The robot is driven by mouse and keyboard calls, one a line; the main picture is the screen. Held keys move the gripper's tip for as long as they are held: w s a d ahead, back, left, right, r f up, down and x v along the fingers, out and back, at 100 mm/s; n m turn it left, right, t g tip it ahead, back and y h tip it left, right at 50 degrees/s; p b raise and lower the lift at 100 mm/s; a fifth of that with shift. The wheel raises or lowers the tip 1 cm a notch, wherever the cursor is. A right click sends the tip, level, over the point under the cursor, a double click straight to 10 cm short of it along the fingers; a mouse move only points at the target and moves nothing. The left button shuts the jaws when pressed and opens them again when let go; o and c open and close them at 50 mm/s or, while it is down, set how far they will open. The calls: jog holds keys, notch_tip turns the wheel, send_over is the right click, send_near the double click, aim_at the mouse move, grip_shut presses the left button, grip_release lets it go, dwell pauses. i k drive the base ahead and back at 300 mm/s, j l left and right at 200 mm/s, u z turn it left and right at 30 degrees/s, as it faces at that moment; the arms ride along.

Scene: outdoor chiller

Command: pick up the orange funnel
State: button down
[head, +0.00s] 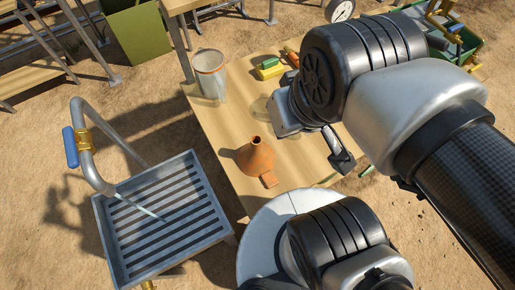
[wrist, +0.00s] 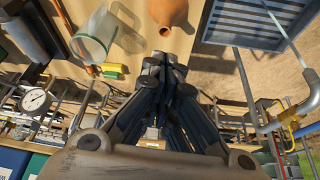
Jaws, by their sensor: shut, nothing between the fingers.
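The orange funnel (head: 257,158) stands on the wooden table with its narrow spout up and a small tab at its base. It also shows at the top of the wrist view (wrist: 168,12), partly cut off by the frame edge. My gripper (head: 345,163) is to the right of the funnel in the head view, apart from it. In the wrist view my gripper's fingers (wrist: 165,60) are together and empty, just short of the funnel in the picture.
A clear pitcher (head: 209,75) stands at the table's back left. A green and yellow item (head: 269,68) lies at the back of the wooden table (head: 215,130). A slatted metal cart (head: 165,215) with a blue-gripped handle stands left of the table.

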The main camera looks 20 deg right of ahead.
aim_at(256, 159)
jog(key=j+z, duration=0.1)
jog(key=j, duration=0.35)
jog(key=k+j+z, duration=0.1)
jog(key=j, duration=0.3)
jog(key=k+j, duration=0.15)
jog(key=j, duration=0.25)
jog(key=k+j+z, duration=0.15)
jog(key=j, duration=0.3)
jog(key=j+z, duration=0.1)
jog(key=j, duration=0.3)
